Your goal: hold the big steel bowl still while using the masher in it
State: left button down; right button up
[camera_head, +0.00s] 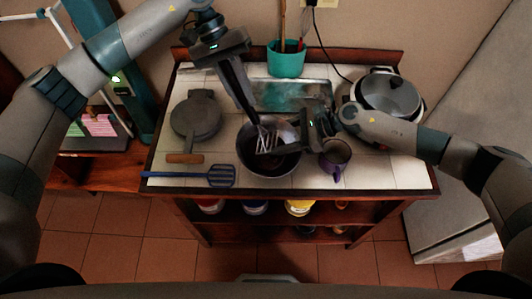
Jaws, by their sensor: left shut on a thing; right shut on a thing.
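The big steel bowl (250,163) stands on the tiled counter near its middle, dark inside. My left gripper (254,119) reaches down from above and is shut on the masher. The masher's wire head (268,142) shows inside the bowl's outline; whether it touches the bottom or the dark contents I cannot tell. My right gripper (302,140) comes from the right and is shut at the bowl's right rim. Its fingers partly hide that side of the bowl, and the masher's handle is mostly hidden by my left gripper.
A dark round pan-like iron (196,116) and a blue slotted spatula (221,176) lie left of the bowl. A purple mug (335,170) stands close on the right. Behind are a teal utensil pot (287,63), a metal tray (290,95) and a lidded cooker (388,94).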

pick_arm(q)
jog(key=shift+f, duration=1.7)
dwell(0.4)
jog(key=shift+r, duration=0.15)
jog(key=shift+r, duration=1.5)
jog(key=shift+r, duration=0.1)
jog(key=shift+r, duration=4.3)
jog(key=shift+r, duration=2)
jog(key=shift+f, duration=2.35)
